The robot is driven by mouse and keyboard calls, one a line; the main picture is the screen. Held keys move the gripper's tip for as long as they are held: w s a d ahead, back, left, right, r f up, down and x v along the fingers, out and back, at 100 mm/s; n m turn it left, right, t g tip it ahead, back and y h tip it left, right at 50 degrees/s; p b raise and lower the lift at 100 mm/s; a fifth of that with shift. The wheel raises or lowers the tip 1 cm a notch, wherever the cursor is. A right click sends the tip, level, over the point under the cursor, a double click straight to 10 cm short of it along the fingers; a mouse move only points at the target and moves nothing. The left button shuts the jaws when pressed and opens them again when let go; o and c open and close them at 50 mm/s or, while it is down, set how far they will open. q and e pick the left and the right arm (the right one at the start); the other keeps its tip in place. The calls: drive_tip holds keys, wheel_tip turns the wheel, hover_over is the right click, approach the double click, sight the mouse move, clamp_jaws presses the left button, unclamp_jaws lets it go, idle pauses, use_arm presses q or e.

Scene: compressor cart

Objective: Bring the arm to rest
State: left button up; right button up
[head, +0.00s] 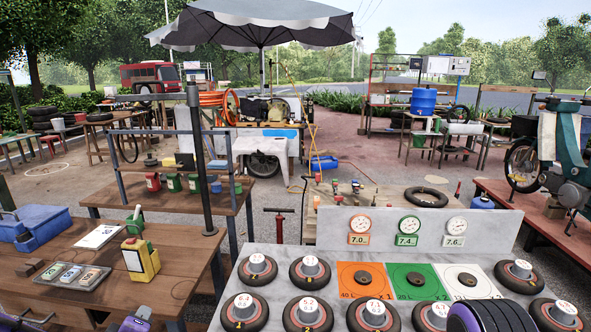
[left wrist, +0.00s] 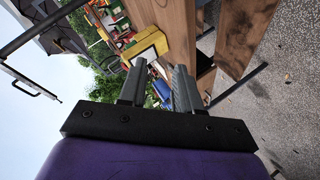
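My left arm shows as a purple piece at the bottom left of the head view, low in front of the wooden table. In the left wrist view my left gripper (left wrist: 158,78) has its two grey fingers apart. Nothing is held between them; the table and things behind it show through the gap. A dark purple ribbed shape at the bottom right of the head view looks like part of my right arm. My right gripper is not in view.
The wooden table (head: 165,292) holds a blue toolbox (head: 42,228), a grey tray (head: 45,281) and a yellow box (head: 140,262). The grey bench (head: 262,303) on the right carries several small tyres, coloured cards (head: 363,281) and three gauges (head: 409,226). A gap separates table and bench.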

use_arm(q)
drive_tip(key=s+d+f+m+g, duration=0.25)
drive_tip(key=s+f, duration=0.55)
drive_tip(key=f, duration=0.5)
drive_tip(key=s+d+f+m+g, duration=0.1)
drive_tip(key=s+f+m+g, duration=0.1)
drive_tip(key=s+f, duration=0.5)
drive_tip(key=s+d+f+m+g+b, duration=0.1)
drive_tip(key=s+f+m+g, duration=0.2)
drive_tip(key=s+f, duration=0.4)
drive_tip(key=s+g, duration=0.1)
drive_tip(key=s, duration=0.7)
drive_tip(key=shift+s+f+g+h, duration=0.35)
drive_tip(key=shift+f+h, duration=0.05)
